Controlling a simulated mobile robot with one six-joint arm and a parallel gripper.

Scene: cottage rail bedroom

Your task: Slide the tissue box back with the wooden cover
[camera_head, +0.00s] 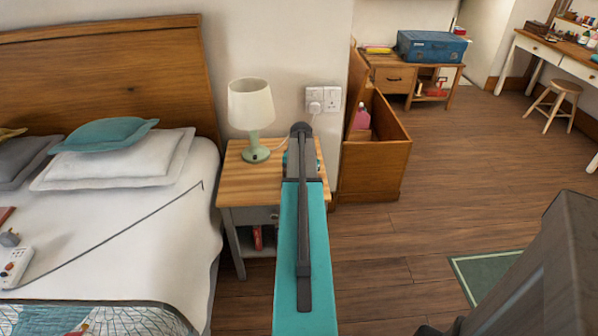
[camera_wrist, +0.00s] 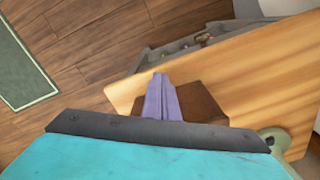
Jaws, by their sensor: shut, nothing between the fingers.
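A dark brown box (camera_wrist: 207,102), which looks like the wooden-covered tissue box, sits on the nightstand's light striped wooden top (camera_wrist: 255,75) in the wrist view. My gripper (camera_wrist: 162,80) shows there as two purple fingers, shut together and empty. The fingers overlap the left part of the box in the picture; I cannot tell whether they touch it. The box's near side is hidden by my gripper body. In the head view my arm covers the right part of the nightstand (camera_head: 248,188), hiding the box and my fingertips.
A lamp (camera_head: 252,115) stands at the nightstand's back left; its green base (camera_wrist: 274,139) shows at the wrist view's lower right. The bed (camera_head: 140,220) is left of the nightstand. An open wooden cabinet (camera_head: 372,165) stands to its right.

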